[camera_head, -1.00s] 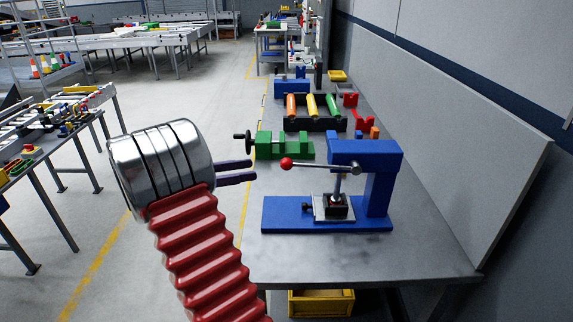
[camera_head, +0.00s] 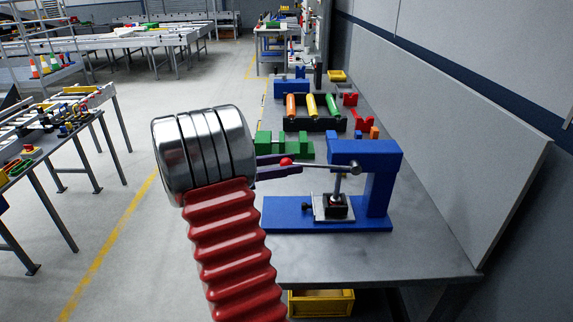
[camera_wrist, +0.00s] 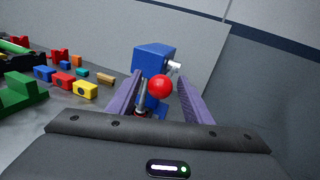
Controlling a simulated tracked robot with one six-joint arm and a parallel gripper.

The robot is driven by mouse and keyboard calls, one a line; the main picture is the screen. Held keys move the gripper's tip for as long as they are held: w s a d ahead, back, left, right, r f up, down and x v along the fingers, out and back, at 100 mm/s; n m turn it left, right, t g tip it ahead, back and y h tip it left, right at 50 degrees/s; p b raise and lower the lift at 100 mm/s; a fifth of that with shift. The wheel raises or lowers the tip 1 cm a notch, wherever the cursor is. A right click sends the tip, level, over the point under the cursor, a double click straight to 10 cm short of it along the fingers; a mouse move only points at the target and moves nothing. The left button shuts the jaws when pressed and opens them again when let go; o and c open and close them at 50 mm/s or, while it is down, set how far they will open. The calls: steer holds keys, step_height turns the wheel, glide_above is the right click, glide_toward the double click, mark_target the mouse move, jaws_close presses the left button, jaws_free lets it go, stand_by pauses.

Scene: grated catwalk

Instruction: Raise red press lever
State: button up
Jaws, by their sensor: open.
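The press is a blue frame (camera_head: 378,180) on a blue base, standing on the grey bench. Its lever ends in a red ball knob (camera_head: 286,162), and the grey rod runs right, nearly level, to a pivot on the press head. My gripper (camera_head: 293,164) is at the knob, with its purple fingers on either side of it in the head view. In the wrist view the red knob (camera_wrist: 160,87) shows between the two open fingers (camera_wrist: 163,95), with the blue press head behind it. I cannot tell whether either finger touches the knob.
A green vise (camera_head: 292,147) stands just behind my gripper. A black tray (camera_head: 312,123) with coloured rollers lies farther back. A grey panel rises along the bench's right side. A yellow bin (camera_head: 321,303) sits below the bench front.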

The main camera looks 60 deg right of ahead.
steer(key=shift+c, duration=0.5)
jaws_close()
